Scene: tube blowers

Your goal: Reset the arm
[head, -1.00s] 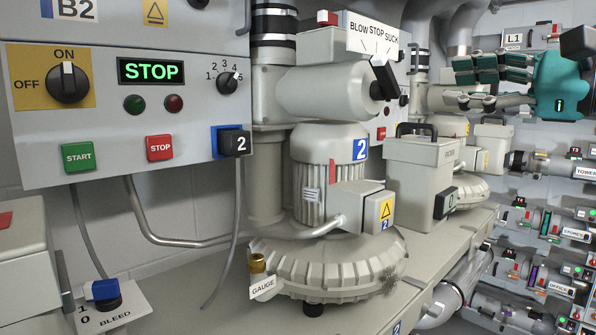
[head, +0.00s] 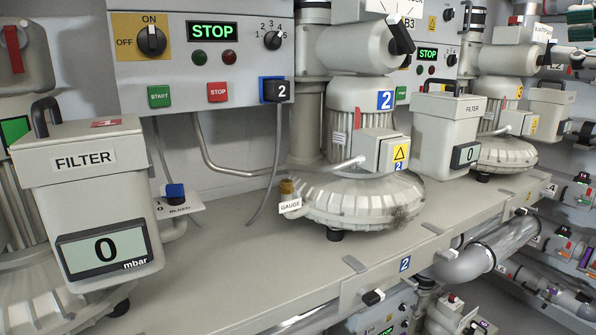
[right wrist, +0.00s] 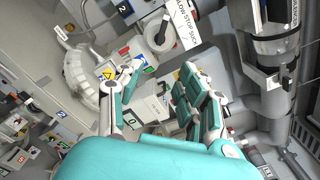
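My right gripper (head: 580,32) shows only in part at the top right corner of the head view, its teal and grey fingers cut by the picture edge. In the right wrist view my right gripper (right wrist: 156,88) has its fingers spread apart with nothing held between them. Beyond the fingers lie a blower and a small box with a yellow warning sign (right wrist: 108,74). A "BLOW STOP SUCK" label (right wrist: 185,25) shows near a dark lever. I cannot tell how far the fingers are from these parts. My left gripper is in neither view.
Blower 2 (head: 360,195) stands on a grey bench (head: 230,250), with a gauge beside it. A filter box (head: 85,200) reading 0 stands at left. A control panel (head: 195,60) showing STOP hangs behind. Bare bench lies between the filter and blower 2. Pipes fill the lower right.

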